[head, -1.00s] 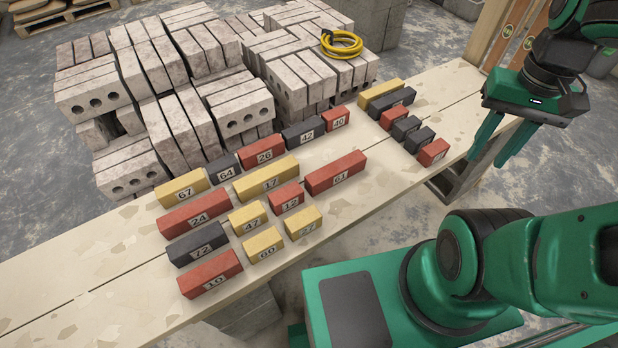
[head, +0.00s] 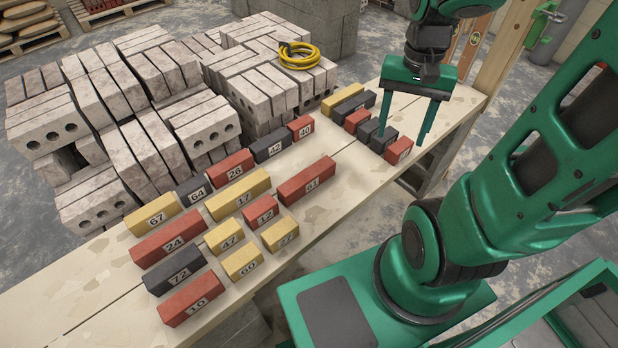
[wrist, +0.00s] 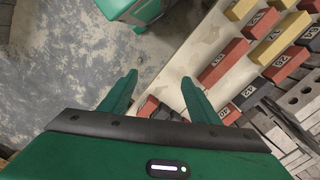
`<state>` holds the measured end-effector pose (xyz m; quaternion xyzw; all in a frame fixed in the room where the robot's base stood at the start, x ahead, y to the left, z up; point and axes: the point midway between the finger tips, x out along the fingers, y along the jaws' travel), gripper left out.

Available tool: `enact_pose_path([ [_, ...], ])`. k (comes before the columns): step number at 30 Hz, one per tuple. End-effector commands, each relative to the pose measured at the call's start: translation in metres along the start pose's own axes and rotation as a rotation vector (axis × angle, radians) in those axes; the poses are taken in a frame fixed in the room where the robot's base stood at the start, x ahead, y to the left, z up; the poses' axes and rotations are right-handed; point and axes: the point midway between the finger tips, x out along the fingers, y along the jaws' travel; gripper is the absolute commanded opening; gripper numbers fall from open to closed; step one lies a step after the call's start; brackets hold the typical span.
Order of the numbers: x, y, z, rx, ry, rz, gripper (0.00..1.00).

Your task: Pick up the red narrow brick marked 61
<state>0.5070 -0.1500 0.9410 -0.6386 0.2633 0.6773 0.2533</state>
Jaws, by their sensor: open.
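The red narrow brick marked 61 (head: 306,180) lies on the plank bench, right of the yellow brick marked 17 (head: 238,195) and behind the smaller red brick marked 12 (head: 262,211). In the wrist view, the brick marked 61 (wrist: 222,62) is to the right of my fingers. My gripper (head: 400,142) is open and empty, pointing down. In the head view its fingers overlap the small group of bricks at the bench's far right end. It is well to the right of the brick marked 61, and its fingers (wrist: 160,79) touch nothing I can make out.
Several red, yellow and dark bricks stand in rows left of the brick marked 61. Stacked grey perforated blocks (head: 150,110) with a yellow hose coil (head: 299,56) stand behind the bench. Bare plank (head: 345,215) lies to its right and front.

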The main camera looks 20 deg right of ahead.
Motion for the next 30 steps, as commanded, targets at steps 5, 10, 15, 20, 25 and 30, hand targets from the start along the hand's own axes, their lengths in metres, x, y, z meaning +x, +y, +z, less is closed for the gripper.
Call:
enact_pose_path([
  [5,0.035,-0.047,-0.026,0.108,-0.057,-0.011,0.56],
  [10,0.074,-0.095,-0.040,0.221,-0.129,-0.045,0.56],
  [15,0.112,-0.144,-0.044,0.339,-0.219,-0.089,0.56],
  [20,0.138,-0.178,-0.042,0.432,-0.296,-0.121,0.56],
  [25,0.151,-0.197,-0.039,0.484,-0.342,-0.139,0.56],
  [30,0.168,-0.203,-0.033,0.495,-0.353,-0.141,0.56],
])
